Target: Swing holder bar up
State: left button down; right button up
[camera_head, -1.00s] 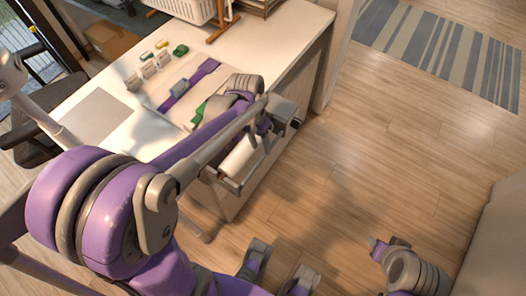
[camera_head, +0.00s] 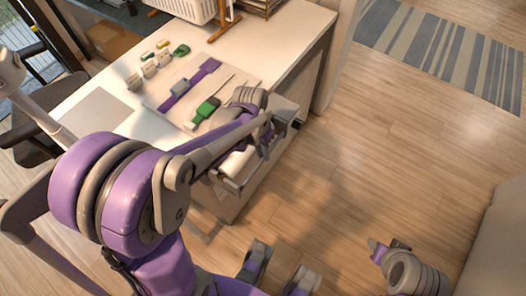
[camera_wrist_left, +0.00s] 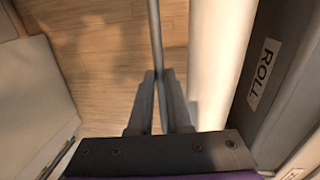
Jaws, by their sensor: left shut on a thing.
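My left gripper (camera_wrist_left: 161,105) is shut on a thin grey holder bar (camera_wrist_left: 155,40) in the left wrist view. The bar runs between its two fingers and away towards the top. A white roll (camera_wrist_left: 212,55) lies alongside the bar, just to its right. In the head view my left gripper (camera_head: 264,148) is at the desk's near right end, partly hidden by its own wrist. The white roll (camera_head: 232,163) shows only in part there, below my forearm.
A dark panel labelled ROLL (camera_wrist_left: 263,72) stands right of the roll. A white basket (camera_head: 185,8) stands behind.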

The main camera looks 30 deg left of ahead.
pick_arm(q)
jog(key=shift+a+h+b, duration=0.35)
jog(key=shift+a+h, duration=0.2)
jog(key=shift+h, duration=0.25)
jog(key=c, duration=0.9)
grip_release()
jog(key=shift+o, duration=0.2)
jog(key=shift+d, duration=0.1)
